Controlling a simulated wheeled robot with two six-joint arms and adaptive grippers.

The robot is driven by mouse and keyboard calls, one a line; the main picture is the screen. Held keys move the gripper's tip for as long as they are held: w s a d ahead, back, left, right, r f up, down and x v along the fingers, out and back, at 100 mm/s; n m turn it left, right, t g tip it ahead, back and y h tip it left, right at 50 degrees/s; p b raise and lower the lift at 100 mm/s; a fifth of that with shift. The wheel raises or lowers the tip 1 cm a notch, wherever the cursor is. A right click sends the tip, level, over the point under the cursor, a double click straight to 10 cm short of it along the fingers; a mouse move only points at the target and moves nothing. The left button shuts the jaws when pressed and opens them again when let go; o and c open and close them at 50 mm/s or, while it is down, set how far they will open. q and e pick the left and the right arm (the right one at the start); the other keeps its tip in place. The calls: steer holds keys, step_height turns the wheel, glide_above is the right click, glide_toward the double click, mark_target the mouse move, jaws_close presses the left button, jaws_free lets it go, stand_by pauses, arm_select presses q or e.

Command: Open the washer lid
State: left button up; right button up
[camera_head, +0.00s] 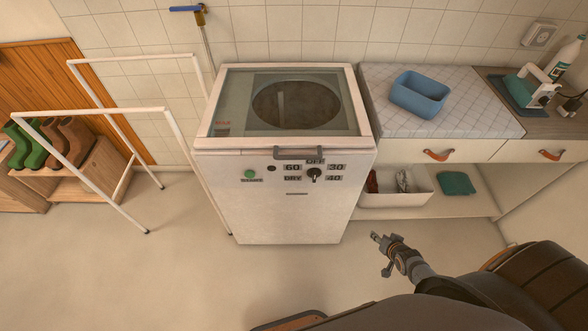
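The white washer (290,215) stands against the tiled wall in the middle. Its lid (232,102), a pale frame around a glass panel, lies flat and closed over the top. A round dark drum opening (295,105) shows through the glass. A grey handle (298,154) is on the front edge, above the dial (314,174) and green button. My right gripper (379,254) is low, in front of and right of the washer. Its fingers look spread and empty, apart from the washer. My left gripper is not in view.
A white rack (172,118) stands close to the left of the washer, with boots on a wooden bench beyond. A counter (455,125) with a blue basin (420,94) adjoins on the right, above a white bin (395,187). The floor in front is clear.

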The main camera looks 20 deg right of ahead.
steer(key=w+r+m+t+b, duration=0.2)
steer(key=w+r+t+b, duration=0.1)
steer(key=w+r, duration=0.4)
steer(key=m+t+y+b, duration=0.3)
steer(key=m+y+b, duration=0.2)
steer(key=y+b, duration=0.4)
glide_toward(300, 156)
steer(key=shift+t+y, duration=0.3)
steer(key=shift+y, duration=0.1)
steer(key=b+x, duration=0.1)
steer(key=x, duration=0.2)
steer(key=f+b+x, duration=0.1)
steer(key=x, duration=0.2)
steer(key=b+x, duration=0.1)
steer(key=x, duration=0.2)
steer(key=shift+w+d+f, duration=0.1)
steer(key=shift+w+f, duration=0.05)
steer(key=shift+f, duration=0.1)
steer(key=shift+w+a+f, duration=0.1)
steer(key=shift+w+a, duration=0.15)
steer(key=shift+w, duration=0.15)
